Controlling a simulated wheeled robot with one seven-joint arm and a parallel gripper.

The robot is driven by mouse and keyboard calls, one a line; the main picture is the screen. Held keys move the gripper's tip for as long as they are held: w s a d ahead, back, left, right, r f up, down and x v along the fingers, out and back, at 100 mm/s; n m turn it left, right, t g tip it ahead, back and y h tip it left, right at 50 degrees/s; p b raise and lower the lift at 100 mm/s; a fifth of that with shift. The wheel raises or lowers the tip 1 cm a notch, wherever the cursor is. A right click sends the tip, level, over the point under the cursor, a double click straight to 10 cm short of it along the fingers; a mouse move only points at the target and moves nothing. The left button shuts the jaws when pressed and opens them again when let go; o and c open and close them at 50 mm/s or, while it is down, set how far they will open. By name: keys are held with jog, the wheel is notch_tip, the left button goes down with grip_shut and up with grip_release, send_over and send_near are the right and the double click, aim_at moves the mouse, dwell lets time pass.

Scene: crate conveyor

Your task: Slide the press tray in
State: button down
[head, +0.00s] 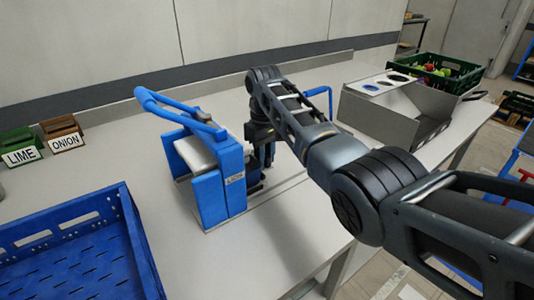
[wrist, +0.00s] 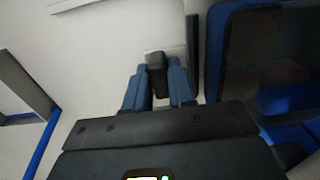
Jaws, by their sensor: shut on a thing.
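The blue press (head: 215,180) stands on the white table, with its blue lever (head: 180,112) across the top and a small label on its side. My gripper (head: 262,165) is low at the right side of the press, its fingertips partly hidden in the head view. In the wrist view my gripper (wrist: 155,90) is shut on the dark handle (wrist: 156,70) of the press tray, with one blue-grey finger on each side. A light grey part of the press tray (wrist: 176,38) shows beyond the handle. How far the tray sits inside the press cannot be told.
A blue crate (head: 140,240) is at the front left. Small LIME (head: 22,155) and ONION (head: 68,142) boxes stand at the far left. A metal box with round holes (head: 400,112) and a green crate (head: 455,72) of produce are at the right. Table in front of the press is clear.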

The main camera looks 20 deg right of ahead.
jog(key=c, duration=1)
grip_release()
jog(key=shift+c, duration=0.2)
jog(key=shift+r+b, duration=0.3)
jog(key=shift+r, duration=3.65)
